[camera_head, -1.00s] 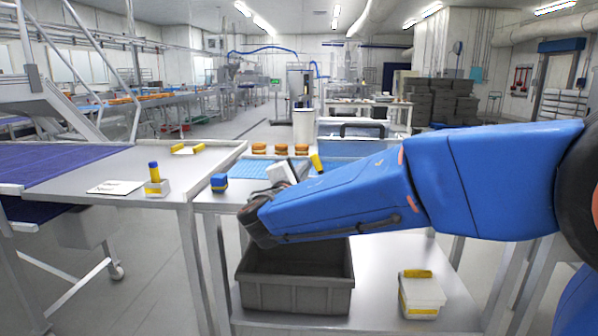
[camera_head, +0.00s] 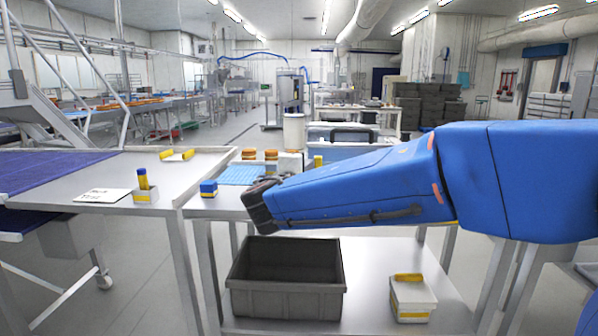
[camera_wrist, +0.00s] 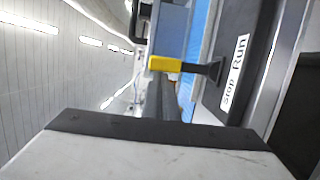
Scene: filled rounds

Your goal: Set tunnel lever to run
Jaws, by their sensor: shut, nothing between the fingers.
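In the wrist view the lever has a yellow grip (camera_wrist: 165,63) on a dark stem (camera_wrist: 200,68) that joins a dark panel. A white label (camera_wrist: 235,72) beside it reads "stop" and "Run". The stem lies roughly level with the middle of the label; I cannot tell clearly which word it is set to. My gripper (camera_wrist: 165,122) is shut and empty, seen as a dark-edged grey block, with the lever beyond it. I cannot tell whether it touches. In the head view a small upright yellow piece (camera_head: 318,161), likely the grip, shows just above my arm.
A grey crate (camera_head: 286,300) and a white box (camera_head: 411,300) stand on the lower shelf. A white card (camera_head: 103,195) lies on the left table.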

